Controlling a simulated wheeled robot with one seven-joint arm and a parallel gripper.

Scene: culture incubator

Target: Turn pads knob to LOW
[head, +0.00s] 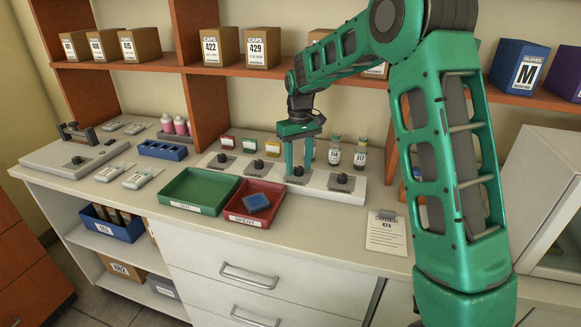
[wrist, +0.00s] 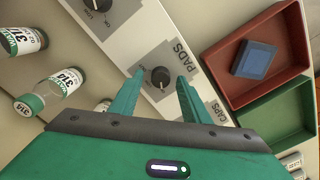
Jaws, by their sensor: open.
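The pads knob (wrist: 160,77) is a small black dial on a grey plate. The plate is on a white strip printed PADS. In the wrist view it sits between the two green fingers of my gripper (wrist: 161,80), with a gap on each side. In the head view my gripper (head: 303,156) points down over the same black knob (head: 298,171) on the counter strip. The fingers are open, one on either side of the knob. The small dial markings and the knob's pointer setting are too small to read surely.
Another knob (wrist: 98,4) lies beside it on the strip. White-labelled vials (wrist: 60,88) stand behind the strip. A red tray (head: 237,215) with a blue block (head: 256,202) and a green tray (head: 186,205) lie in front. A shelf (head: 240,72) runs above.

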